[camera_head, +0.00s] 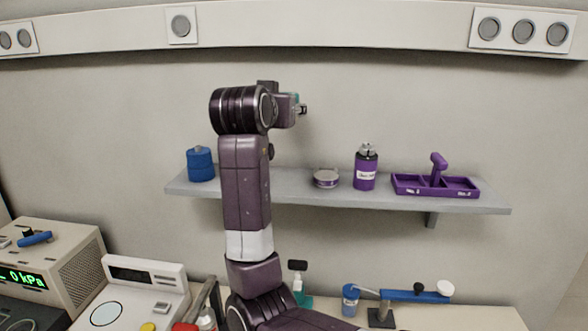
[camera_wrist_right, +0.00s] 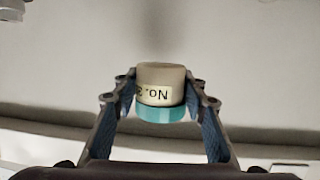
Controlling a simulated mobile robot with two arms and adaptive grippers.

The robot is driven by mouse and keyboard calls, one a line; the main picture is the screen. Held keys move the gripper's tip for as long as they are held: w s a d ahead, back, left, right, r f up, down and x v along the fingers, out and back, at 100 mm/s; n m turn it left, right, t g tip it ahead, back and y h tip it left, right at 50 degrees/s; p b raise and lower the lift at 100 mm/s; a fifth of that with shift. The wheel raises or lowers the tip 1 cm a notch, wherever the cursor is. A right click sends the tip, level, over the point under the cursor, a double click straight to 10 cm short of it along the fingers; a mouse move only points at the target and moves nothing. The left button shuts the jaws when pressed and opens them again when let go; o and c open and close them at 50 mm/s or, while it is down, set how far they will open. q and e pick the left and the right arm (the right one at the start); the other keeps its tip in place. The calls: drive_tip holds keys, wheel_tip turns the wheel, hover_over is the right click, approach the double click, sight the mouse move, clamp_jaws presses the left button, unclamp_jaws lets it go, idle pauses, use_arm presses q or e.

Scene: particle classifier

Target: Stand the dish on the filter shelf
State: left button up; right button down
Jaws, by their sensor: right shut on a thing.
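My right gripper (camera_wrist_right: 160,90) is shut on a short round container (camera_wrist_right: 161,73), cream with a teal band and a label that reads upside down, partly "No.". In the head view the right gripper (camera_head: 301,108) is raised above the grey wall shelf (camera_head: 270,191), its contents mostly hidden; a bit of teal shows. A low, round, silver dish (camera_head: 326,178) with a purplish side stands flat on the shelf, right of my arm. I cannot tell which of the two round things the task means. My left gripper is not in view.
The shelf also holds a blue jar (camera_head: 200,164), a purple bottle (camera_head: 366,168) and a purple divided tray (camera_head: 434,185). My right arm hides part of the shelf. A blue-armed stand (camera_head: 395,296) and instruments are on the bench below. Shelf room shows between jar and dish.

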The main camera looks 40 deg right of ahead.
drive_tip(key=p, duration=0.2)
hover_over(287, 180)
wheel_tip(287, 180, down, 10)
drive_tip(key=shift+f, duration=0.25)
drive_tip(key=shift+f+p, duration=0.3)
drive_tip(key=shift+f, duration=1.55)
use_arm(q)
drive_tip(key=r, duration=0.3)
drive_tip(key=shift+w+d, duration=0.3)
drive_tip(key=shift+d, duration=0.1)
use_arm(e)
drive_tip(key=shift+d+f, duration=0.1)
drive_tip(key=shift+f, duration=0.35)
drive_tip(key=c, duration=1.2)
unclamp_jaws()
drive_tip(key=shift+f, duration=0.1)
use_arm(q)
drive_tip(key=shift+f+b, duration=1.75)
use_arm(e)
drive_tip(key=shift+v, duration=6.1)
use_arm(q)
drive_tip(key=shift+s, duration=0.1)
